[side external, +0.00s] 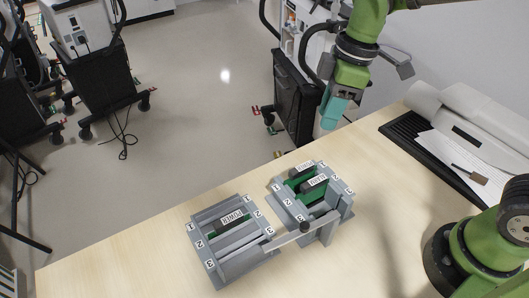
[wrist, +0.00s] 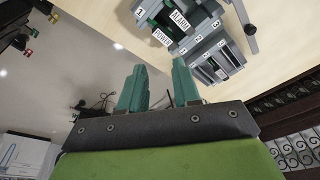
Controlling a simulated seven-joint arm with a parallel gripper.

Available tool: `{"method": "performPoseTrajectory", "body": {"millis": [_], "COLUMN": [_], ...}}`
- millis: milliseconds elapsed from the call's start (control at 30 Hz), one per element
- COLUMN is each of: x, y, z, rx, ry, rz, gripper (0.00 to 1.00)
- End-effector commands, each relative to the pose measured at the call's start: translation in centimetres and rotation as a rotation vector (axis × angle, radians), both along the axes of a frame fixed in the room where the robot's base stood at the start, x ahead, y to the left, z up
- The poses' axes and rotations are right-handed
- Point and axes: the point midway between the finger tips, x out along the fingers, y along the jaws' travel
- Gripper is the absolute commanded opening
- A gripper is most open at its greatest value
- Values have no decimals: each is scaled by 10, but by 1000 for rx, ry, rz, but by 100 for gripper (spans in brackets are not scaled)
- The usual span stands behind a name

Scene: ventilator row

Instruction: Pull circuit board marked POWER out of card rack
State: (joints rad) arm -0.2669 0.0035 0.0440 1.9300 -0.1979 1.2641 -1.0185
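Two grey card racks stand side by side on the wooden table. In the wrist view, a label reading POWER (wrist: 161,37) and one reading ALARM (wrist: 181,22) sit in the same rack (wrist: 198,42). That rack appears to be the right rack (side external: 335,217) in the side view, with two labelled green boards. The left rack (side external: 203,262) holds one labelled board (side external: 232,217); its label is hard to read. My gripper (side external: 333,113) is above the table's far edge, beyond the right rack and apart from it. Its teal fingers (wrist: 160,85) are spread and empty.
A grey bar with a dark knob (side external: 305,227) stands at the near side of the racks. Wheeled equipment (side external: 298,95) stands beyond the table. The table's left front is clear.

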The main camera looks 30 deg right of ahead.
Motion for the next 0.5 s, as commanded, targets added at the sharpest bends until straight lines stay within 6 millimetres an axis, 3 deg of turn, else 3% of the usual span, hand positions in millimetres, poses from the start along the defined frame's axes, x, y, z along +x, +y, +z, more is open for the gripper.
{"method": "performPoseTrajectory", "body": {"millis": [100,200,333,500], "x": [12,15,12,12], "y": [14,16,15,16], "z": [0,8,11,3], "rx": [-33,-45,-50,-50], "ry": [10,-7,-12,-15], "rz": [292,463,589,629], "gripper": [32,32,32,32]}}
